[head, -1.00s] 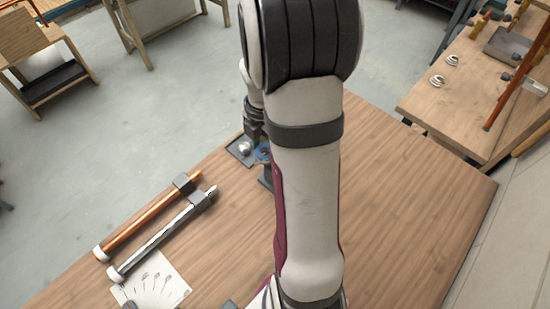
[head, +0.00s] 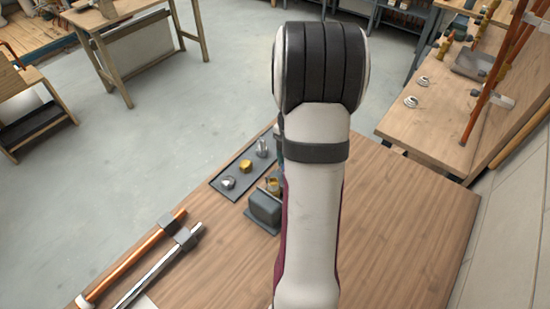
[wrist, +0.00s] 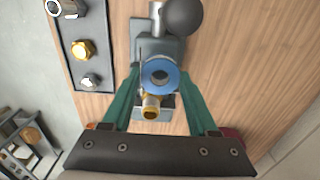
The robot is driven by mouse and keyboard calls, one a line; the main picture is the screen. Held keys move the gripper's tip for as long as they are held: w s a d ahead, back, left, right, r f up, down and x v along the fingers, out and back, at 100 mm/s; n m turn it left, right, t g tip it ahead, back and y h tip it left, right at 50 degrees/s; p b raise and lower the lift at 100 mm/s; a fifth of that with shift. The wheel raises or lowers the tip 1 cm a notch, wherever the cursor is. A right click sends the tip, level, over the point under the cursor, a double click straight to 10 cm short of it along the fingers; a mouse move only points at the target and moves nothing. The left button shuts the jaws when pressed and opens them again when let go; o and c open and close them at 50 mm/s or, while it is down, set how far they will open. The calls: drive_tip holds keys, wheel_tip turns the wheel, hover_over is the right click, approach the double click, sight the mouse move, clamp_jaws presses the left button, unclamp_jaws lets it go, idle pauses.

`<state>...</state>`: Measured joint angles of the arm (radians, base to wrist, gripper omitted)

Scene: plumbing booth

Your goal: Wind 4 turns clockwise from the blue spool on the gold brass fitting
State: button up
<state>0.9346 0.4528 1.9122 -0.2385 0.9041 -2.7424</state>
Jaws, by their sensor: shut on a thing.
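In the wrist view, my gripper (wrist: 160,78) has its two green fingers on either side of the blue spool (wrist: 160,66) and is shut on it. In the head view the fitting (head: 273,185) shows at the grey holder (head: 264,212). My arm hides the gripper and spool there.
A dark tray (head: 219,187) beside the holder carries a gold fitting (head: 246,167) and two silver fittings. A copper pipe (head: 130,262) and a silver pipe (head: 158,270) lie at the lower left. The tabletop right of my arm is clear.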

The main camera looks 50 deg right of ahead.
drive_tip(key=s+a, duration=0.3)
drive_tip(key=a, duration=0.7)
drive_tip(key=w, duration=0.3)
drive_tip(key=w+a, duration=0.1)
drive_tip(key=w, duration=0.2)
drive_tip(key=shift+w+a, duration=0.15)
drive_tip(key=shift+w, duration=0.2)
drive_tip(key=d, duration=0.7)
drive_tip(key=s+d, duration=0.1)
drive_tip(key=d, duration=0.3)
drive_tip(key=shift+s, duration=0.1)
drive_tip(key=s, duration=0.3)
drive_tip(key=shift+s, duration=0.4)
drive_tip(key=s+a, duration=0.2)
drive_tip(key=a, duration=0.8)
drive_tip(key=w+a+r, duration=0.1)
drive_tip(key=w+r, duration=0.4)
drive_tip(key=r, duration=0.2)
drive_tip(key=shift+w+a, duration=0.2)
drive_tip(key=shift+a, duration=0.05)
